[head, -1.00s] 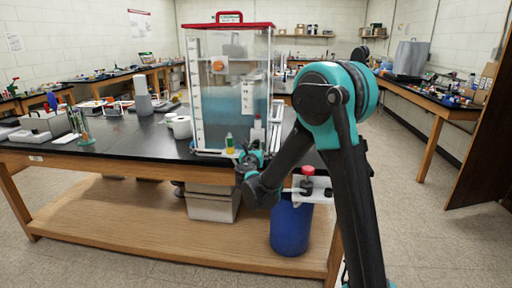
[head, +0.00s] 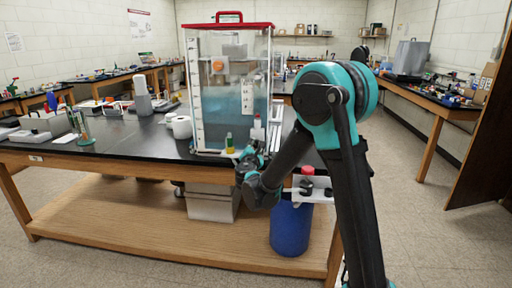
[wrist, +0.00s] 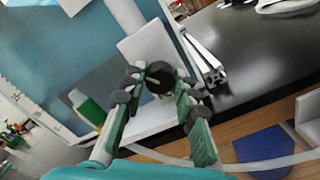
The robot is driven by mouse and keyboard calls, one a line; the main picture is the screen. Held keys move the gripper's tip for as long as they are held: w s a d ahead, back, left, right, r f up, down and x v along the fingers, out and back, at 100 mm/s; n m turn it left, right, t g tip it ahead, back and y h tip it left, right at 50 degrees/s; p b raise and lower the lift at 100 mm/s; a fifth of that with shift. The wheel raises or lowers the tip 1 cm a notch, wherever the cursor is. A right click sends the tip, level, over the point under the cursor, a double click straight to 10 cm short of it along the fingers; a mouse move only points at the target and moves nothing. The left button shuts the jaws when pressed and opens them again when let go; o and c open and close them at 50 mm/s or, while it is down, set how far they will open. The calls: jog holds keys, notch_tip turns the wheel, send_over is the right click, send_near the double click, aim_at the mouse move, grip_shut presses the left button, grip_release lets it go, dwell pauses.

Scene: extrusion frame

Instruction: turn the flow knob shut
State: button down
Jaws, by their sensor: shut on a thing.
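The flow knob (wrist: 159,80) is a small dark round piece in front of a white plate on the tank's side, seen in the wrist view. My gripper (wrist: 160,84) is shut on it, with one fingertip on each side. In the head view my gripper (head: 252,157) is at the lower right front of the tank (head: 218,95), and the knob is hidden there. The tank is clear, with a red lid and bluish water inside.
A small green-and-yellow bottle (head: 230,142) stands left of my gripper, close by. White rolls (head: 181,127) lie on the black bench top (head: 110,146). A blue bin (head: 291,228) stands below, near the bench's right end. The floor to the right is open.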

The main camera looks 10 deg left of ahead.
jog(key=m, duration=1.4)
jog(key=shift+m, duration=0.3)
jog(key=m, duration=0.5)
jog(key=shift+f, duration=0.1)
jog(key=m, duration=0.5)
jog(key=c, duration=1.2)
grip_release()
jog(key=shift+s, duration=0.1)
